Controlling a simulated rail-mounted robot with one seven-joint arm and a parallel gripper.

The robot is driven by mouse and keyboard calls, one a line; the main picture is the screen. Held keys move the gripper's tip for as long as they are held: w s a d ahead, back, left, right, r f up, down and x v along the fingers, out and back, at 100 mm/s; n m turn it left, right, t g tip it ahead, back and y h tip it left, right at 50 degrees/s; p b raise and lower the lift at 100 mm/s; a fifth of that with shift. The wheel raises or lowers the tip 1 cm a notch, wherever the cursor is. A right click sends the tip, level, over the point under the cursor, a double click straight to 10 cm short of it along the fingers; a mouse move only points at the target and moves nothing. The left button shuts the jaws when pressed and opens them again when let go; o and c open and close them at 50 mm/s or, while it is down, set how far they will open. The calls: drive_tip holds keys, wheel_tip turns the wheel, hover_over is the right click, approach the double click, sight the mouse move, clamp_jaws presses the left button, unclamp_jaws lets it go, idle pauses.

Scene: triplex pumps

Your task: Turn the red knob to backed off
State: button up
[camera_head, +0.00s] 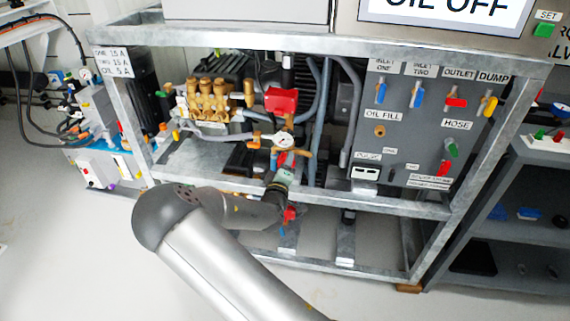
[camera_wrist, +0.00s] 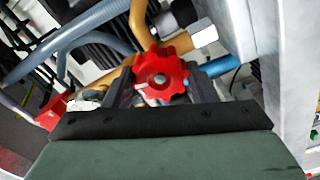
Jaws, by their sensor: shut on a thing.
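The red knob (camera_wrist: 160,75) is a lobed wheel with a metal centre, in the middle of the wrist view. It sits on brass-coloured pipework. My gripper (camera_wrist: 163,88) has its dark fingers on either side of the knob, shut on it. In the head view my gripper (camera_head: 284,168) reaches into the pump frame, below a round white gauge (camera_head: 283,140). There the knob is mostly hidden by the gripper, and its turn position cannot be told.
A metal frame (camera_head: 330,203) surrounds the pump. A larger red box (camera_head: 281,101) and brass pump heads (camera_head: 207,98) are above and left of the gripper. Blue-grey hoses (camera_wrist: 90,28) run close by. A grey valve panel (camera_head: 408,140) is at right.

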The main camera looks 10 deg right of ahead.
drive_tip(key=shift+n, duration=1.2)
drive_tip(key=o, duration=1)
drive_tip(key=shift+c, duration=0.2)
drive_tip(key=shift+s, duration=0.1)
drive_tip(key=p+v, duration=0.2)
drive_tip(key=v, duration=1.5)
drive_tip(key=shift+s+a, duration=0.1)
drive_tip(key=shift+a, duration=0.05)
